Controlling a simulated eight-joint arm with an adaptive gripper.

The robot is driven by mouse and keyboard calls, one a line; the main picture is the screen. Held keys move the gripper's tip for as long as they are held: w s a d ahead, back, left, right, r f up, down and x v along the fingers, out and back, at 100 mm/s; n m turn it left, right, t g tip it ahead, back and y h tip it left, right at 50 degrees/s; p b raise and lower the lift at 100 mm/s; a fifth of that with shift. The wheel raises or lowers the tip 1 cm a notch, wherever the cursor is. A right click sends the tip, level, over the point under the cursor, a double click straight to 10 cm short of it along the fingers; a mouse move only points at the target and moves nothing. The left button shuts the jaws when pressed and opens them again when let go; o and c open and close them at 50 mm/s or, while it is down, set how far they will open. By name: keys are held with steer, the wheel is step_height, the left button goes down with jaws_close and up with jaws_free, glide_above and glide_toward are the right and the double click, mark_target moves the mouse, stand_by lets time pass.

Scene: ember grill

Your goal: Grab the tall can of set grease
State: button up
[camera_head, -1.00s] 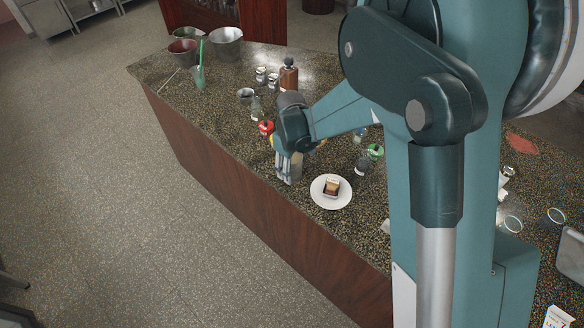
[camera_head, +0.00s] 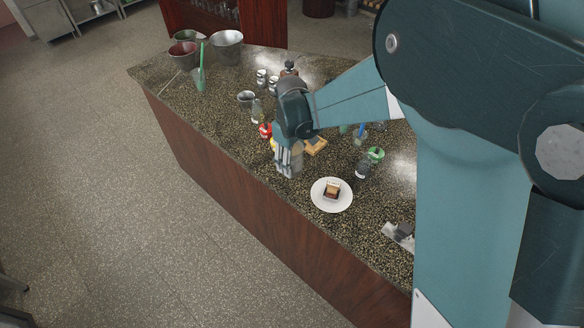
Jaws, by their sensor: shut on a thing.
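My gripper (camera_head: 286,164) points down at the counter near its front edge, just behind and left of the white plate. Its fingers are shut around a pale greyish can (camera_head: 297,160), which shows only in part between and beside the fingers. The fingers hide most of the can and any label. I cannot tell whether its base touches the counter or is slightly above it.
A white plate (camera_head: 320,203) with a cake slice (camera_head: 332,190) is close in front. A green-topped jar (camera_head: 363,167), a red-topped bottle (camera_head: 265,130) and a tan block (camera_head: 315,146) stand nearby. Metal buckets (camera_head: 227,47) are at the far left. The counter's front edge is close.

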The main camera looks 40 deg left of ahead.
mark_target(292, 159)
steer(key=shift+r, duration=2.2)
